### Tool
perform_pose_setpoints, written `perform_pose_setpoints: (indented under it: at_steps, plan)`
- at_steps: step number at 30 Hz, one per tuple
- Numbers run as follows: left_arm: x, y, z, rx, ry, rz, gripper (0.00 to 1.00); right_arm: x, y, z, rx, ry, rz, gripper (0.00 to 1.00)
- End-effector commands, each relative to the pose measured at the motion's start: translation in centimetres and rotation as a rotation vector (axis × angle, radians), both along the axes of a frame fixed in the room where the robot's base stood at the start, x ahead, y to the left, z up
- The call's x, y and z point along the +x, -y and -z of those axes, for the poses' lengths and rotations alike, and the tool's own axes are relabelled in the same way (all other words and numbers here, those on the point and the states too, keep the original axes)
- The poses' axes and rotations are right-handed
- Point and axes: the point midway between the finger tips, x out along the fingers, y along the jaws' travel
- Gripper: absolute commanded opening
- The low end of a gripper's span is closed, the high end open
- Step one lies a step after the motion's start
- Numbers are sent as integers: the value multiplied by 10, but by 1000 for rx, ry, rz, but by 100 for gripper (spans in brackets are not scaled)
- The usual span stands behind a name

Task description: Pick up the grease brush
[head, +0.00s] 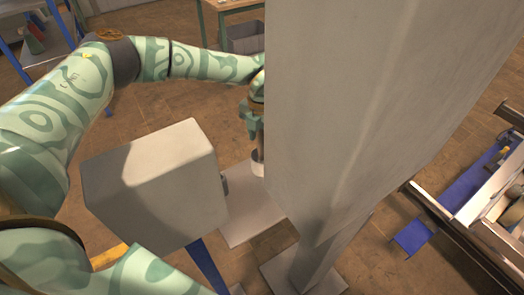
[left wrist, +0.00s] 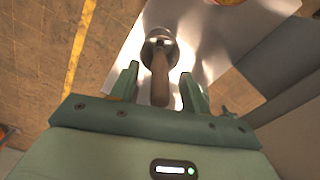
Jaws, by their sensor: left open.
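The grease brush shows in the left wrist view as a brown handle (left wrist: 160,82) rising from a small round metal pot (left wrist: 152,50). Its bristle end is hidden in or behind the pot. My left gripper (left wrist: 160,71) is open, with one finger on each side of the handle and visible gaps between. In the head view my left gripper (head: 250,118) points down beside the tall grey column, above the pale pot (head: 257,163). The brush is hard to make out there. My right gripper is not in view.
A tall grey column (head: 345,110) stands right beside my left gripper. A grey box-shaped block (head: 150,185) is in front on the left. The pot stands on a pale plate (head: 250,222), shiny in the wrist view. A metal frame with blue parts (head: 465,190) is at right.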

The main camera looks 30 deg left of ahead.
Motion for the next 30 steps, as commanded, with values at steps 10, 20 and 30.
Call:
perform_pose_setpoints:
  at_steps: [10, 20, 30]
  plan:
    - [0, 0, 1, 0, 1, -1, 7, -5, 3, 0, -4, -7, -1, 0]
    - [0, 0, -1, 0, 2, -1, 0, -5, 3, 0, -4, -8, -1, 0]
    - [2, 0, -66, -1, 7, -1, 0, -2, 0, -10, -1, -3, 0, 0]
